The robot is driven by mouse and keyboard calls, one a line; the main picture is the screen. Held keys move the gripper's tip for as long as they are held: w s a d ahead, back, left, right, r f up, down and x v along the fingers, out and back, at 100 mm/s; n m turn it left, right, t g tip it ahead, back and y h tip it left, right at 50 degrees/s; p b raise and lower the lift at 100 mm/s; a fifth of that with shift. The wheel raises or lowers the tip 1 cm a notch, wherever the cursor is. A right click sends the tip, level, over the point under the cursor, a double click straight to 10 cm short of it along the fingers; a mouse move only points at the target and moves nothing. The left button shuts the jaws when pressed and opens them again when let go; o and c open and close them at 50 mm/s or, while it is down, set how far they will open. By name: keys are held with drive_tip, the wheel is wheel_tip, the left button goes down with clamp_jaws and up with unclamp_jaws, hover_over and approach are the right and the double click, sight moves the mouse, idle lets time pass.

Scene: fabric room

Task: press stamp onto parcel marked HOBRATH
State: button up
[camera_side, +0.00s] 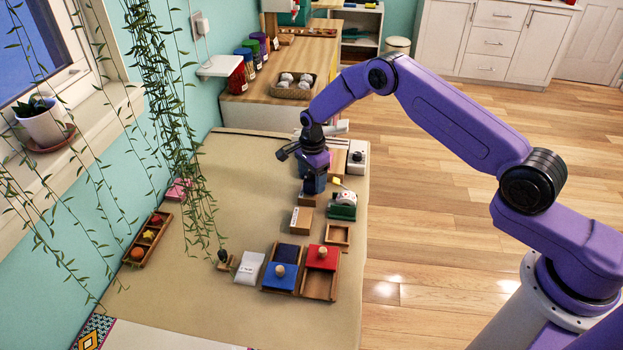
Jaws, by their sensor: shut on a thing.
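My gripper (314,188) points down over the far right part of the tan work table. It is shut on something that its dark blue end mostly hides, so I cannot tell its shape. A brown parcel (307,201) lies just below the gripper; I cannot tell whether they touch. Another brown parcel with a white label (301,219) lies nearer the camera. A further brown box (337,162) stands behind the gripper. The label writing is too small to read, so I cannot tell which is HOBRATH.
Blue (280,281) and red (322,262) knobbed blocks sit on wooden trays in front. Hanging vines (180,130) overhang the left. The table's left middle is clear.

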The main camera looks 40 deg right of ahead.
drive_tip(key=shift+r, duration=3.15)
